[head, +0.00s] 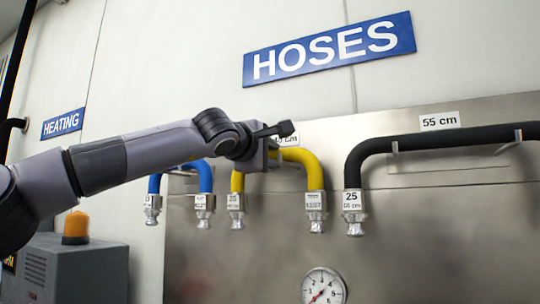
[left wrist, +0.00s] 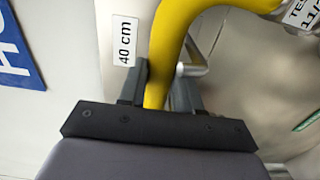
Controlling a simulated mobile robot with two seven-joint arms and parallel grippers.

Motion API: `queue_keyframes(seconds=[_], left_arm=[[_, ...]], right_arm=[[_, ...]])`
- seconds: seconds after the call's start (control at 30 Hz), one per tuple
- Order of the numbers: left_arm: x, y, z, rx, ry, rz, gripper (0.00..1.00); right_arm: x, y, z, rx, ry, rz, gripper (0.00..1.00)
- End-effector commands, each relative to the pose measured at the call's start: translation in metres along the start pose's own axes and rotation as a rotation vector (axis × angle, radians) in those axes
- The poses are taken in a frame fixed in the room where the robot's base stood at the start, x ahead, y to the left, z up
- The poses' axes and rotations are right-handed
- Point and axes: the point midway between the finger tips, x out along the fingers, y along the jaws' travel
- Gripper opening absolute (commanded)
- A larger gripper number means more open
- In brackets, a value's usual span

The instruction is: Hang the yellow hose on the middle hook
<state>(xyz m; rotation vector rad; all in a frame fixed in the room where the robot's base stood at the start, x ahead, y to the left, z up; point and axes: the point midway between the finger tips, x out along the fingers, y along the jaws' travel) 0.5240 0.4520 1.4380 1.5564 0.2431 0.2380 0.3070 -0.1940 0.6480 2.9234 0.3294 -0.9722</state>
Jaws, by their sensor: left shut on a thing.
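The yellow hose (head: 309,166) hangs in an arch in front of the steel panel, both metal end fittings pointing down. It also shows in the left wrist view (left wrist: 178,28). My left gripper (head: 268,150) is shut on the hose near the top of its arch; in the left wrist view its fingers (left wrist: 158,88) are on either side of the hose. A metal hook (left wrist: 196,68) shows right beside the hose under the "40 cm" label (left wrist: 124,41). I cannot tell whether the hose rests on it. My right gripper is not in view.
A blue hose (head: 206,178) hangs to the left, partly behind my arm. A black hose (head: 430,143) hangs on hooks at the right under "55 cm". A pressure gauge (head: 323,287) sits below. A grey box with an orange lamp (head: 76,227) stands lower left.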

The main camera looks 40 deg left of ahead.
Motion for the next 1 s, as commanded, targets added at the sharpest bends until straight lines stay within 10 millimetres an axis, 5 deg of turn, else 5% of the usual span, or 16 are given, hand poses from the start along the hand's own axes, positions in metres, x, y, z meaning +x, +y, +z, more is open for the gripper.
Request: queue_keyframes(seconds=[0.43, 0.47, 0.53, 1.0], left_arm=[[-0.001, 0.001, 0.000, 0.000, -0.001, 0.005, 0.00], [-0.001, 0.001, 0.000, 0.000, -0.001, 0.005, 0.43], [-0.001, 0.001, 0.000, 0.000, -0.001, 0.004, 0.63], [-0.013, -0.002, 0.000, 0.000, -0.001, 0.002, 0.63]], right_arm=[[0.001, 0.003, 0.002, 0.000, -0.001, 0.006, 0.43], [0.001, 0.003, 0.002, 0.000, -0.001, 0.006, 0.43], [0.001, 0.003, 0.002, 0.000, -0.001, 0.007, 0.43], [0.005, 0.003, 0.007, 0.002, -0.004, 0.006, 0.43]])
